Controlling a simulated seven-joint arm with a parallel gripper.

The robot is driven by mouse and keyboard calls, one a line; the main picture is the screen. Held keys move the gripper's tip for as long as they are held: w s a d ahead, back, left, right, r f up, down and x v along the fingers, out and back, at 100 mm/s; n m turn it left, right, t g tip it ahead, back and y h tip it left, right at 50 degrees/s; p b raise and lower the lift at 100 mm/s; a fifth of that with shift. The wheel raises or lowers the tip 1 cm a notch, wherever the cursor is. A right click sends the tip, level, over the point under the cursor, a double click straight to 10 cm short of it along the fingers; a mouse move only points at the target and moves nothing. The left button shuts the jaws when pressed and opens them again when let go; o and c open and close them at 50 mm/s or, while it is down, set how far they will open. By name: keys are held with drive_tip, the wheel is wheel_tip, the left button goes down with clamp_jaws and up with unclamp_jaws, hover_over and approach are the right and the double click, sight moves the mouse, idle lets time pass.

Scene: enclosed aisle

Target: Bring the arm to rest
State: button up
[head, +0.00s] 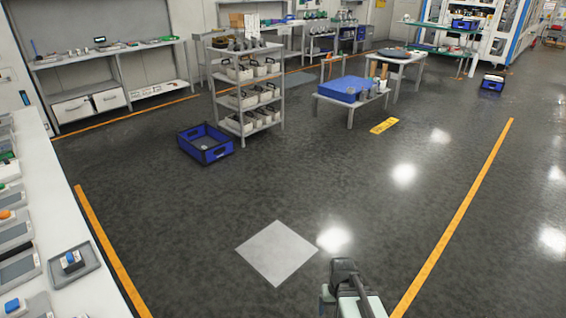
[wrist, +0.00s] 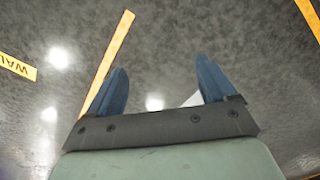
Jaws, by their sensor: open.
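My gripper (wrist: 161,88) shows in the wrist view with its two blue fingers spread apart and nothing between them but the dark floor. In the head view, part of my arm shows at the bottom, right of the middle, over open floor; the fingers cannot be made out there. Nothing is near the fingers.
A white bench (head: 62,240) with several trays runs along the left edge. A blue crate (head: 206,155) lies on the floor by a grey shelf rack (head: 218,98). A low table (head: 350,103) stands farther back. The floor (head: 390,210) in the middle is clear.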

drive_tip(key=s+f+g, duration=0.3)
drive_tip(key=s+f, duration=0.6)
drive_tip(key=s, duration=0.4)
drive_tip(key=s+f+g, duration=0.3)
drive_tip(key=s+f, duration=0.5)
drive_tip(key=s, duration=0.6)
drive_tip(key=shift+s+f, duration=0.3)
drive_tip(key=shift+f, duration=0.1)
